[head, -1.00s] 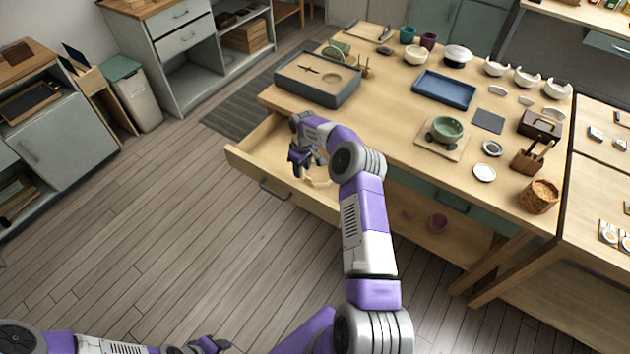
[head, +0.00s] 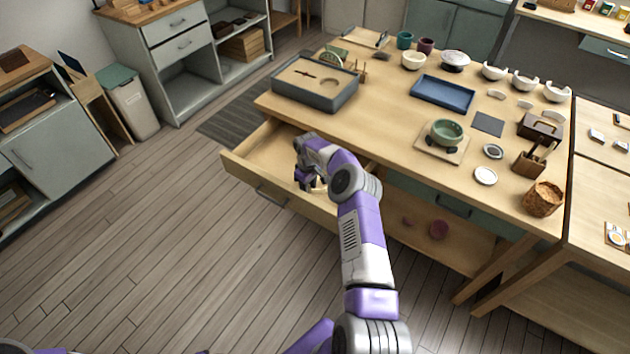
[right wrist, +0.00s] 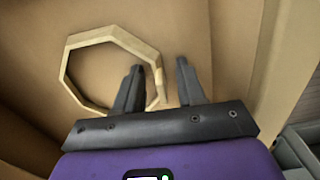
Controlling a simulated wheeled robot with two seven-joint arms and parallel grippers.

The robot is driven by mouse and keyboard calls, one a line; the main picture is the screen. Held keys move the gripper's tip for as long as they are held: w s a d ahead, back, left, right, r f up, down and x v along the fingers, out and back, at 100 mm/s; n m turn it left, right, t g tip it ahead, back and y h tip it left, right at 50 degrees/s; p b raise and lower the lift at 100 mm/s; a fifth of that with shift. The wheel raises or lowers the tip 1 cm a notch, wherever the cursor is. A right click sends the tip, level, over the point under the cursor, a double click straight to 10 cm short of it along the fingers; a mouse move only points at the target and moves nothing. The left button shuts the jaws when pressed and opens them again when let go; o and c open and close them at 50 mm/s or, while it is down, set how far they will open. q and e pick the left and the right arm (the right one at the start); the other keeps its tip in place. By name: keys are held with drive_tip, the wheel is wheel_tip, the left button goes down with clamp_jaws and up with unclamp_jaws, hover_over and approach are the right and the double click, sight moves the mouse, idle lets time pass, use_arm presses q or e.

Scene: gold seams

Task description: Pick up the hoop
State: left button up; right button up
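The hoop (right wrist: 90,37) is a pale wooden ring with flat sides, lying inside the open drawer (head: 255,181). In the head view only a small part of it (head: 320,190) shows beside my right gripper (head: 308,184). In the right wrist view my right gripper (right wrist: 158,78) is open, its two dark fingers apart. The hoop's right side shows in the gap between the fingers, and the left finger covers part of the ring. I cannot tell how far below the fingertips the hoop lies. My left gripper is out of view.
The drawer's walls surround my right gripper, under the wooden worktable (head: 400,120). A grey tray box (head: 315,97) stands on the table above the drawer. A blue tray (head: 442,92) and bowls stand farther right. The floor left of the drawer is clear.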

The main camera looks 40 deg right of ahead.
clamp_jaws()
drive_tip(key=shift+r, duration=0.1)
